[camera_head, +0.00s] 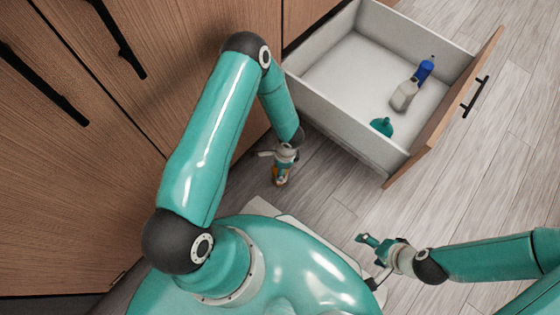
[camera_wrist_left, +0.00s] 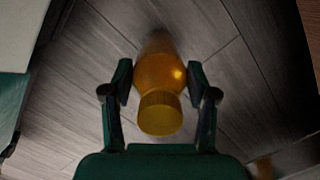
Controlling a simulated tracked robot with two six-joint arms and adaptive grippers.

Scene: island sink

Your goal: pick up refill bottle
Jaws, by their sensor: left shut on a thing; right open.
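An amber bottle with a yellowish cap (camera_wrist_left: 160,112) sits between the two fingers of my left gripper (camera_wrist_left: 161,75) in the left wrist view, cap towards the camera. In the head view the left gripper (camera_head: 281,160) is low beside the open drawer, shut on the amber bottle (camera_head: 279,178), which is partly hidden by it. I cannot tell whether the bottle touches the floor. My right gripper (camera_head: 369,262) is open and empty above the floor at the lower right. No label shows which bottle is the refill bottle.
The open drawer (camera_head: 335,118) holds a blue bottle (camera_head: 425,70), a pale grey bottle (camera_head: 404,95) and a teal item (camera_head: 382,126). Its wooden front (camera_head: 447,112) juts out on the right. Wooden cabinets (camera_head: 60,170) stand at the left. Bare floor (camera_head: 490,185) lies right of the drawer.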

